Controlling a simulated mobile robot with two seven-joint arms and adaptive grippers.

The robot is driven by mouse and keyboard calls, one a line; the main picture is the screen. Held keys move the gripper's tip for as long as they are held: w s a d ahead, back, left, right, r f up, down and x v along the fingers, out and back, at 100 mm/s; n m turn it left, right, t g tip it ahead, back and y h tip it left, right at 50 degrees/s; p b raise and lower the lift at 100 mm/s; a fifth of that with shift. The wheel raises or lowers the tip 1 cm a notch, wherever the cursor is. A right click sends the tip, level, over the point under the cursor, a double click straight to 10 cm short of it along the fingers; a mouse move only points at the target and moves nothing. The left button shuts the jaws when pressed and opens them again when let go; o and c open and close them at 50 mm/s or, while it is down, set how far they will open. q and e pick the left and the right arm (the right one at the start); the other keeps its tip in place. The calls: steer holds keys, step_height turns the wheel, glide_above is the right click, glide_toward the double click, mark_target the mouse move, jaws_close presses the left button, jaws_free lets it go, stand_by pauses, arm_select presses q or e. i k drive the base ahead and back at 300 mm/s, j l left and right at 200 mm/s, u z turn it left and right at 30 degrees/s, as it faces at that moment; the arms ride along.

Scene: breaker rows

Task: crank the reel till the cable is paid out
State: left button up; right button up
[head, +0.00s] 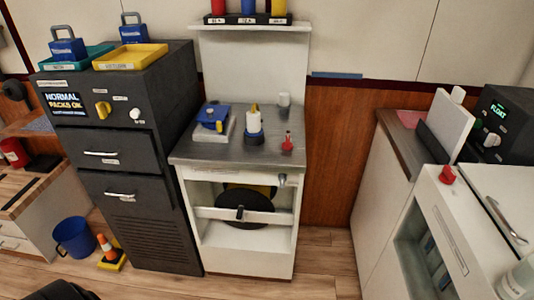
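A dark round disc (244,206), which looks like the reel, sits in the open front of the white cabinet (248,262) at the centre. A pale crossbar (212,213) runs in front of it, with a small dark piece at the disc's middle. A yellow part (265,190) shows behind the disc's top. A small grey knob or handle (282,180) is at the cabinet's upper right; I cannot tell whether it is the crank. No cable can be made out. Neither gripper shows; only a dark rounded shape is cut off at the bottom left edge.
The metal top (240,150) holds a blue item on a white block (213,124), a white-and-blue cylinder (254,124) and a small red item (287,142). White counters stand right.

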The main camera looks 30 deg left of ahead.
mark_target(239, 197)
steer(key=u, duration=1.2)
